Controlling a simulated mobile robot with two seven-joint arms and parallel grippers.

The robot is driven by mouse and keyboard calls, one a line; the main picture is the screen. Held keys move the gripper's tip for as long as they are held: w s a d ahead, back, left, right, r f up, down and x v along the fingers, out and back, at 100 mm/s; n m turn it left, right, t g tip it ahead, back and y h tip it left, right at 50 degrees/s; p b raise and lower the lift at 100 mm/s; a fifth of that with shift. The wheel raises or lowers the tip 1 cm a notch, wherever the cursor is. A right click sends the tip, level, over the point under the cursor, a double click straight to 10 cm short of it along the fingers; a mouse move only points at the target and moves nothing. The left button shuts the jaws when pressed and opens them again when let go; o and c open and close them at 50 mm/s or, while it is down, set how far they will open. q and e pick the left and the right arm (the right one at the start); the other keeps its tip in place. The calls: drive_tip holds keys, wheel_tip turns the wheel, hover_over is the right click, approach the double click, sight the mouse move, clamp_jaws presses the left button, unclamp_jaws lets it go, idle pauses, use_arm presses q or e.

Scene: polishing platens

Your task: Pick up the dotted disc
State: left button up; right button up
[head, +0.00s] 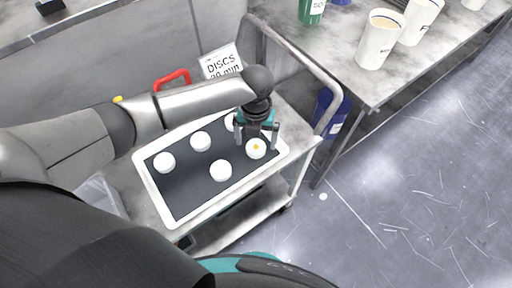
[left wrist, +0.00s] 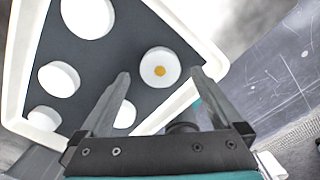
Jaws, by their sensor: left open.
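The dotted disc (head: 256,149) is white with an orange dot on top. It lies on the dark floor of a white-rimmed tray (head: 190,186), near the tray's right end. My left gripper (head: 257,141) is open above it, pointing down. In the left wrist view the dotted disc (left wrist: 160,62) appears between and just beyond the two spread fingertips (left wrist: 160,74), with nothing held. Whether a finger touches it I cannot tell. My right gripper is not in view.
Several plain white discs share the tray, including one (head: 221,170) left of the dotted disc. The tray sits on a cart with a raised handle frame (head: 325,88). A sign reading DISCS (head: 221,63) stands behind. A table with white tubs (head: 380,40) is at upper right.

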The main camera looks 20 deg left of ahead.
sight(256, 149)
use_arm(q)
wheel_tip(256, 149, down, 2)
drive_tip(key=shift+f, duration=0.2)
drive_tip(key=c, duration=1.5)
